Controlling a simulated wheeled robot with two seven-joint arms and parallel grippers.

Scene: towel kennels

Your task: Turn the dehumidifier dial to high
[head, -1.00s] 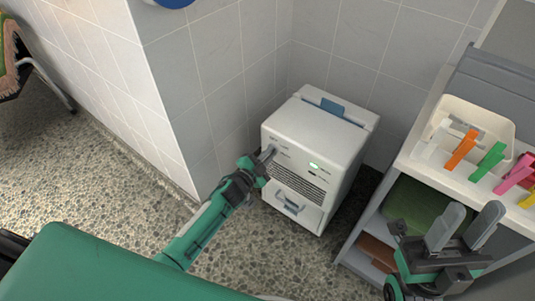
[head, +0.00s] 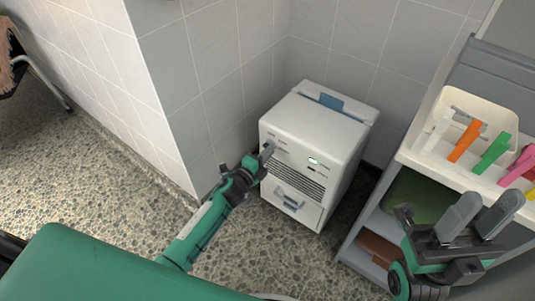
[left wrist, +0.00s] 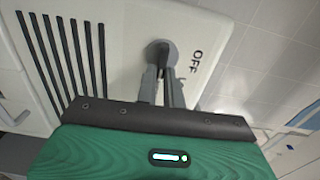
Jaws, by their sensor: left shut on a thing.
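The white dehumidifier (head: 335,128) stands on the floor against the tiled wall, with a lit green display on its front. My left gripper (head: 267,152) is at the upper left of that front. In the left wrist view its fingers (left wrist: 161,82) are shut on the grey round dial (left wrist: 159,48). The printed word OFF (left wrist: 196,63) is beside the dial, with part of another mark below it. The fingers hide part of the dial, and I cannot tell its setting. My right gripper (head: 478,217) is open and empty in front of the shelf cart.
The grey cart (head: 352,247) stands right of the dehumidifier. It carries a cream bin (head: 476,112) and several coloured clips on top, with a green item on its shelf. A wall corner is close left of my left arm.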

